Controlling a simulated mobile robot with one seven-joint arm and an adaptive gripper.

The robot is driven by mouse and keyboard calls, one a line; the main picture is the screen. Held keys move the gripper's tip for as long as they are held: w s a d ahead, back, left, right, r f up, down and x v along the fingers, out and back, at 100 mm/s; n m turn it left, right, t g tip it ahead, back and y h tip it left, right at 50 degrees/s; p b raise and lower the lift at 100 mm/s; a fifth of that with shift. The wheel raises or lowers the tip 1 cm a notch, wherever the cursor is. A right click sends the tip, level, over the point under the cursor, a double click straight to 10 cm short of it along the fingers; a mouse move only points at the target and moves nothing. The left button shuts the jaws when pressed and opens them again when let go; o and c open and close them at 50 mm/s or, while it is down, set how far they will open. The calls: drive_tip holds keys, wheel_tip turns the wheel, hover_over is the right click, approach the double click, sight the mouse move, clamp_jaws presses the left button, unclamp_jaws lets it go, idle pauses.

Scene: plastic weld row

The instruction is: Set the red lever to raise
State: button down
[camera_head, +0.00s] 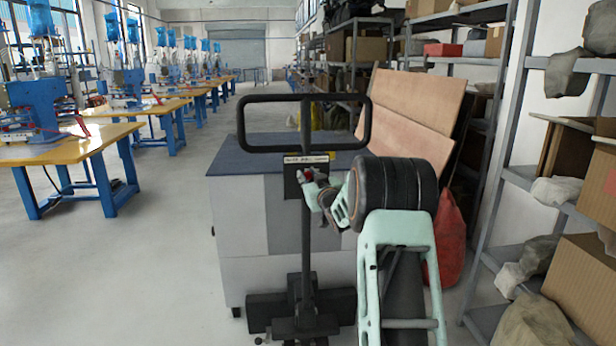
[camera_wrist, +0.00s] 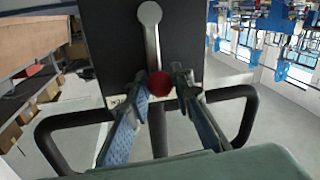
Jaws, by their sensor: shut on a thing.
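The red lever shows in the wrist view as a grey metal arm running from a round pivot to a red ball knob (camera_wrist: 160,84). It is mounted on a dark plate. In the head view the red knob (camera_head: 307,173) shows small in front of that plate on the pallet truck's column. My gripper (camera_wrist: 164,80) has one finger on each side of the knob and is shut on it. In the head view my gripper (camera_head: 307,182) reaches in from the right and hides most of the lever. The label above the plate is too small to read.
The pallet truck's black loop handle (camera_head: 305,98) stands above the lever. A grey cabinet with a blue top (camera_head: 236,155) is behind it. Shelves (camera_head: 505,180) with boxes and a red bag (camera_head: 449,240) are at right. Yellow workbenches (camera_head: 65,150) line the left; the floor between is clear.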

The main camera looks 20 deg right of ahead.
idle(0.4)
drive_tip(key=shift+w+a+f+n+g+b, duration=0.2)
drive_tip(key=shift+a+n+b, duration=0.4)
drive_tip(key=shift+n+b, duration=0.45)
drive_tip(key=shift+w+a+f+n+g+b, duration=0.2)
drive_tip(key=shift+a+n+b, duration=0.35)
drive_tip(key=shift+n+b, duration=0.55)
drive_tip(key=shift+w+a+f+n+g+b, duration=0.1)
drive_tip(key=shift+a+f+n+g+b, duration=0.15)
drive_tip(key=shift+a+n+b, duration=0.6)
drive_tip(key=shift+d+b, duration=0.15)
drive_tip(key=shift+b, duration=0.25)
drive_tip(key=c, duration=1.7)
unclamp_jaws()
drive_tip(key=s, duration=0.4)
drive_tip(key=s+a+r, duration=0.1)
drive_tip(key=s, duration=0.7)
drive_tip(key=shift+a+r, duration=0.15)
drive_tip(key=shift+a, duration=0.05)
drive_tip(key=shift+w, duration=0.1)
